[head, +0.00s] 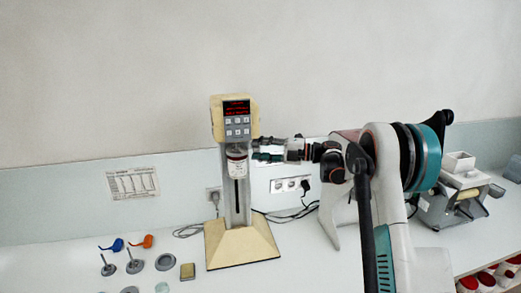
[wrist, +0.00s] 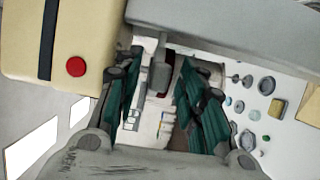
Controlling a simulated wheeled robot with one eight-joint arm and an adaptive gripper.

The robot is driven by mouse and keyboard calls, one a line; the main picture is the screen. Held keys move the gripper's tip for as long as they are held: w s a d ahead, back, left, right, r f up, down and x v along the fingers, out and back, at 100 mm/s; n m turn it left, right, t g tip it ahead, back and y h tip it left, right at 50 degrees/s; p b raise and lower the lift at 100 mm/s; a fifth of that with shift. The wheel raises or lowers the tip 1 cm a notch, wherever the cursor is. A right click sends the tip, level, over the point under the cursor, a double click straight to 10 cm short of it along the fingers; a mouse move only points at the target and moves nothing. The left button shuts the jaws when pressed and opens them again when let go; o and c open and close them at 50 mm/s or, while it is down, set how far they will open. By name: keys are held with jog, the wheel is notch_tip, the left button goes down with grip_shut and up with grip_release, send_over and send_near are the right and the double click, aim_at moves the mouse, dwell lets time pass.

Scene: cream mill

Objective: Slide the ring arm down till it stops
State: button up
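The cream mill has a cream head (head: 234,118) with a lit red display, a grey column (head: 228,205) with a dark vertical slot, and a cream base. A white jar with a dark red band (head: 237,166) sits at the column just below the head; the ring arm around it is hard to make out. My gripper (head: 262,149) reaches in from the right, at the jar's upper edge. In the wrist view its two green fingers (wrist: 160,98) are spread, with a grey upright piece (wrist: 160,75) between them and gaps visible. I cannot tell whether either finger touches it.
Small grey lids and stirrers (head: 135,265), with blue and orange scoops, lie on the counter at left. A grey machine (head: 452,203) stands at right. Cables and wall sockets (head: 290,184) are behind the mill. A paper notice (head: 133,184) hangs on the back panel.

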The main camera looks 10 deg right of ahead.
grip_shut()
notch_tip(320, 180, down, 6)
jog(key=b, duration=0.5)
grip_release()
jog(key=shift+r, duration=0.1)
